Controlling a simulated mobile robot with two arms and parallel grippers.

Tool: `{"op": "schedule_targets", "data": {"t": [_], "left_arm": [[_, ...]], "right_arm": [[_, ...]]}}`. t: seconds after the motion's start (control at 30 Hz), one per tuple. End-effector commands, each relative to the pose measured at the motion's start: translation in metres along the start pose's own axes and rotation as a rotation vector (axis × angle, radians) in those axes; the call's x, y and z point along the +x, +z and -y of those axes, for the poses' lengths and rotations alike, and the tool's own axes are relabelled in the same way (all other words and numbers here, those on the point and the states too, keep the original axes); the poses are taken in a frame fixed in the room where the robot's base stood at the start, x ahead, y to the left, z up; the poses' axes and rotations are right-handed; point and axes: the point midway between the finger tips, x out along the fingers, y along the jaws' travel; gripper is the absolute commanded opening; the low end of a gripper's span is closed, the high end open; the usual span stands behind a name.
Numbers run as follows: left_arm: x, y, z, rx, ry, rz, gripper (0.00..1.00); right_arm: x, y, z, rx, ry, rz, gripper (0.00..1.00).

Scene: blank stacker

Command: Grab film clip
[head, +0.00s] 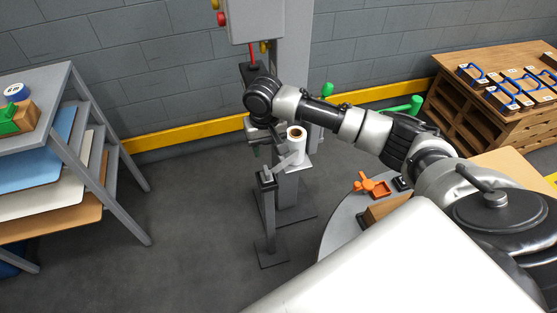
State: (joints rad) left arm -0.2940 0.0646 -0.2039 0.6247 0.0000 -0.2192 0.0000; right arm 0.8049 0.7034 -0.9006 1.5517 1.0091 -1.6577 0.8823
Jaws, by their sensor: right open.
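A white film roll (296,146) with a brown core stands upright on a bracket of the grey machine column. A pale strip of film (287,161) runs from it down to the left, to the top of a short grey post (268,205). A small dark piece at the post top (267,178) may be the film clip; it is too small to be sure. My right gripper (256,146) hangs pointing down just above and left of the post top, beside the roll. It is open, and I see nothing held in it. My left gripper is not in view.
A grey shelf rack (112,150) with coloured sheets stands at the left. A wooden bench (480,130) with blue-handled items is at the back right. An orange clamp-like item (372,186) lies on a round grey table (340,225). Floor left of the post is clear.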

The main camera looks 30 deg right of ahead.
Motion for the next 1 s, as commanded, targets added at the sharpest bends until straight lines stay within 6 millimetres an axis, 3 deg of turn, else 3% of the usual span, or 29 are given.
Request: {"op": "schedule_targets", "data": {"t": [0.3, 0.53, 0.7, 0.83, 1.0], "left_arm": [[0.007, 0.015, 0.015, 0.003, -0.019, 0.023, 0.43], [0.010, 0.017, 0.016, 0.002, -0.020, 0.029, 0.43], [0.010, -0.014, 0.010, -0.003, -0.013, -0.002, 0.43], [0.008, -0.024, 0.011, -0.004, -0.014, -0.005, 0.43], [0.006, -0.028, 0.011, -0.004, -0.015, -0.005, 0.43]], "right_arm": [[0.043, 0.000, 0.000, 0.000, 0.000, 0.003, 0.45], [0.062, 0.000, 0.001, -0.001, 0.000, 0.001, 0.45], [0.087, -0.003, 0.002, 0.000, 0.001, 0.002, 0.45], [0.103, -0.003, 0.002, -0.001, 0.001, 0.001, 0.45], [0.109, -0.003, 0.002, -0.002, 0.000, -0.001, 0.45]]}}
